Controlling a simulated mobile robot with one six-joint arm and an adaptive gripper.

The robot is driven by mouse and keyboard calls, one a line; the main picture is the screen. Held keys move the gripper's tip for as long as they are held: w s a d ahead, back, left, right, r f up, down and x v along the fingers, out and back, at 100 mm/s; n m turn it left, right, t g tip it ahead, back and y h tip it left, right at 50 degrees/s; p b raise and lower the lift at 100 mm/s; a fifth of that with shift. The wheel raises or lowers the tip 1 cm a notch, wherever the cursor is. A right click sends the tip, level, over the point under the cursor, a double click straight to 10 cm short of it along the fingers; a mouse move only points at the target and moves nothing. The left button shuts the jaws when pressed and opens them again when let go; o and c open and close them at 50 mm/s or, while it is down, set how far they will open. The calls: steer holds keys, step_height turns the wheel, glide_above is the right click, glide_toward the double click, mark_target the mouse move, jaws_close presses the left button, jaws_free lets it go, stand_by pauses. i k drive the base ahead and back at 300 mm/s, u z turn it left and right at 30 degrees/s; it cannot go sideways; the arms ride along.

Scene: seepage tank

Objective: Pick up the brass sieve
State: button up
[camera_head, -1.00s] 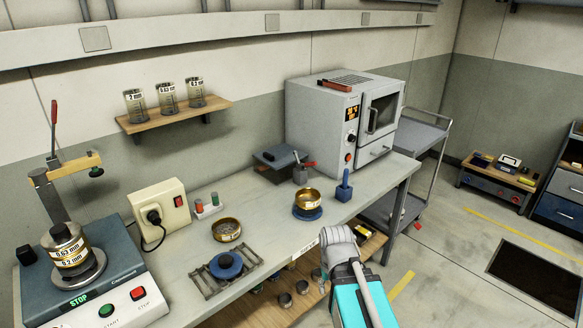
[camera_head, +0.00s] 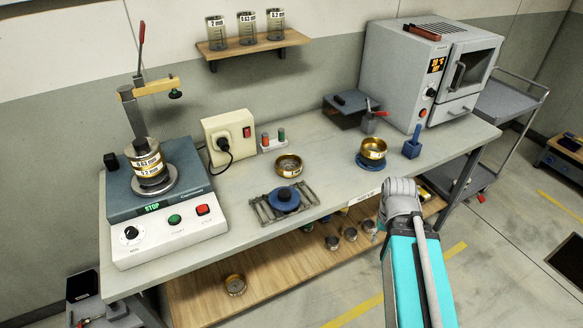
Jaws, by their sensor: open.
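Several brass pieces show, and I cannot tell which one the task means. One shallow round brass sieve (camera_head: 289,165) sits on the bench behind the metal grate. A brass bowl-shaped sieve (camera_head: 373,149) rests on a round blue base (camera_head: 370,164) to its right. A stack of brass sieves with labels, 0.63 mm and 0.2 mm (camera_head: 148,166), stands on the shaker at the left. Another brass sieve (camera_head: 235,285) lies on the lower wooden shelf. My teal and grey arm reaches in from the lower right, in front of the bench edge. My gripper's fingers do not show.
A metal grate (camera_head: 261,210) with a blue lidded piece (camera_head: 284,200) lies near the bench's front edge. The shaker (camera_head: 205,225), power box (camera_head: 228,137) and oven (camera_head: 420,75) take up room. Small cups (camera_head: 350,234) stand on the lower shelf. Open floor lies to the right.

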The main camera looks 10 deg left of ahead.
mark_target(288, 165)
steer(key=k, duration=0.65)
steer(key=u, duration=0.45)
steer(key=i, duration=1.1)
steer(key=u, duration=0.15)
